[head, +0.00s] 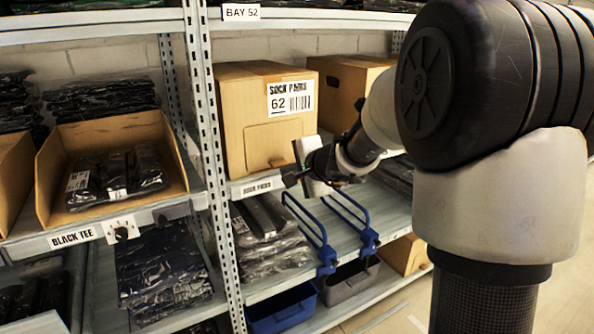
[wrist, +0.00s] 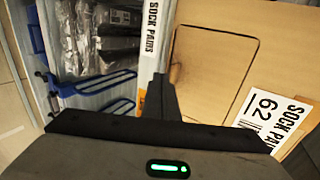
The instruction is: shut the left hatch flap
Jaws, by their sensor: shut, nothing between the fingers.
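A brown carton (head: 235,118) labelled "SOCK PAIRS 62" stands on the middle shelf. Its hatch flap (head: 272,146) is a cut panel low on the front face, and it looks level with that face. My gripper (head: 291,179) is shut and empty, low at the front of the carton. In the wrist view my gripper's fingers (wrist: 160,95) are beside the flap's lower left edge; contact cannot be told.
A second carton (head: 345,88) with a dark hand hole stands to the right. Blue wire dividers (head: 322,232) and bagged garments (head: 268,232) are on the shelf below. An upright post (head: 213,150) stands left of the labelled carton. An open tray (head: 115,128) is further left.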

